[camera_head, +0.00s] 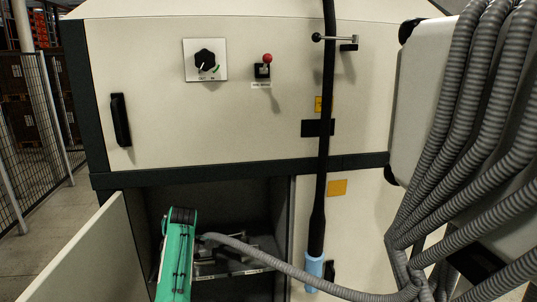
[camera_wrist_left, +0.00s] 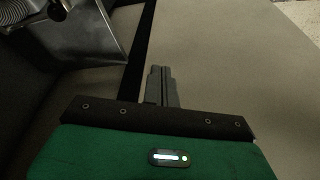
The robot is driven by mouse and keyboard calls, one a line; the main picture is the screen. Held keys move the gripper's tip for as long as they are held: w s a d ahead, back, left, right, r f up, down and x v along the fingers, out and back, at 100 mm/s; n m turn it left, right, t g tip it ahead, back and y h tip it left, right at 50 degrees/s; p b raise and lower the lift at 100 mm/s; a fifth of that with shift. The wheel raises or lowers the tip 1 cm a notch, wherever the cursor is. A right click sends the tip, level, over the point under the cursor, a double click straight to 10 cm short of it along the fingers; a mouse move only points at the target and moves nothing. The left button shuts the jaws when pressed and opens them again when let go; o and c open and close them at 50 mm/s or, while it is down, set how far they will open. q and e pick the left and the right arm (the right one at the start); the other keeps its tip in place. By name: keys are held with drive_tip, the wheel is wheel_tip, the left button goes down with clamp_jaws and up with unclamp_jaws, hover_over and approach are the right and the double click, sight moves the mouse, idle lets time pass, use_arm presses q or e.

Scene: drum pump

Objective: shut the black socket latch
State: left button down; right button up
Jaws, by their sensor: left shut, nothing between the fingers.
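My left gripper (camera_wrist_left: 160,72) is shut and empty in the left wrist view, its dark fingers together beyond the green housing. In the head view its green arm part (camera_head: 177,258) reaches into the open lower cabinet (camera_head: 255,205), and the fingers are hidden there. I cannot make out for certain which part is the black socket latch. Grey metal fittings (camera_head: 238,262) with a grey hose lie inside the cabinet beside my arm. Metal fittings (camera_wrist_left: 82,28) also show at upper left in the left wrist view, apart from my fingers. My right gripper is not in view.
The cabinet door (camera_head: 85,262) stands open at the left. A black hose (camera_head: 325,150) with a light blue end (camera_head: 314,272) hangs in front of the panel. Several grey corrugated hoses (camera_head: 445,130) crowd the right. The upper panel holds a black knob (camera_head: 205,60) and red-balled lever (camera_head: 264,66).

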use_arm(q)
drive_tip(key=s+d+f+m, duration=0.1)
drive_tip(key=s+f+m, duration=0.35)
drive_tip(key=f, duration=0.85)
drive_tip(key=s+f+m+h, duration=0.1)
drive_tip(key=s+f+m, duration=0.1)
drive_tip(key=s+f, duration=0.9)
drive_tip(key=s+d+f+m, duration=0.1)
drive_tip(key=s+f+m, duration=0.25)
drive_tip(key=f, duration=1.25)
drive_tip(key=s+f+m+h, duration=0.1)
drive_tip(key=s+f+m, duration=0.1)
drive_tip(key=s+f, duration=0.65)
drive_tip(key=s+d+f+m, duration=0.1)
drive_tip(key=s+f+m, duration=0.25)
drive_tip(key=s, duration=0.95)
drive_tip(key=s+f+m+h, duration=0.1)
drive_tip(key=s+f, duration=0.5)
drive_tip(key=s, duration=0.5)
drive_tip(key=s+f+m, duration=0.2)
drive_tip(key=s, duration=1.4)
drive_tip(key=shift+d+f+h, duration=0.2)
drive_tip(key=shift+f+h, duration=0.1)
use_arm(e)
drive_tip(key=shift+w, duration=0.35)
use_arm(q)
drive_tip(key=shift+m, duration=0.25)
